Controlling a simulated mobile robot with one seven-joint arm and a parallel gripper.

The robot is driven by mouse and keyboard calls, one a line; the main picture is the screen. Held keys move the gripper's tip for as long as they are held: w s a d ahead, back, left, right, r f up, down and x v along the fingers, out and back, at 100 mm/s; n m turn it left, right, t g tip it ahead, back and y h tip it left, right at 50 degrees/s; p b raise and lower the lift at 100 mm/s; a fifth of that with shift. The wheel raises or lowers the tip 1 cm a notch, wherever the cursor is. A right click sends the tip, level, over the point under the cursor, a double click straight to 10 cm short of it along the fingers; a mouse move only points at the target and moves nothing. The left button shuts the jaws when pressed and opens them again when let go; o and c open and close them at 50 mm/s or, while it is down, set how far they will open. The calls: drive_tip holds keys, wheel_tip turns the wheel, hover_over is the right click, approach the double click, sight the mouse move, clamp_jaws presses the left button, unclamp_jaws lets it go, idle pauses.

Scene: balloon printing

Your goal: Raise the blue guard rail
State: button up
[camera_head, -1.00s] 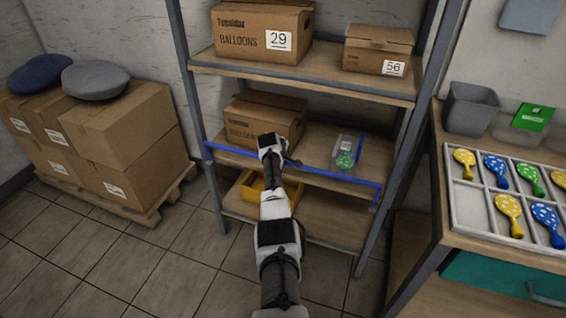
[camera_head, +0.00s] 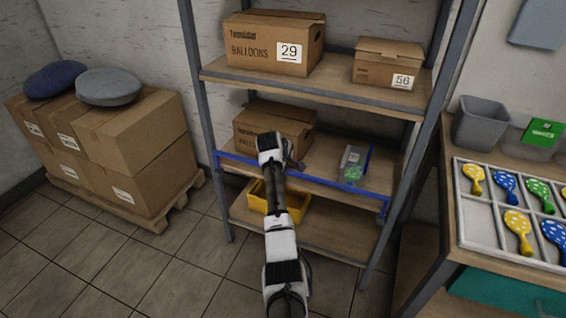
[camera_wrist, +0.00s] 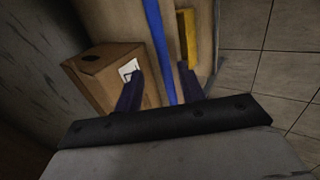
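The blue guard rail (camera_head: 340,188) runs across the front of the middle shelf (camera_head: 325,160), low along its edge, between the shelf posts. In the wrist view the rail (camera_wrist: 155,35) passes lengthwise between the two dark fingers of my gripper (camera_wrist: 158,68). The fingers are apart, with a gap visible on both sides of the rail. In the head view my gripper (camera_head: 296,164) is at the rail, left of its middle; its fingertips are too small there to tell contact.
A carton (camera_head: 265,130) and a clear box with green contents (camera_head: 353,164) stand on the middle shelf behind the rail. A yellow bin (camera_head: 295,208) sits below. Cartons (camera_head: 275,45) fill the top shelf. A table with a paddle tray (camera_head: 490,225) is at right.

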drive_tip(key=shift+v, duration=1.95)
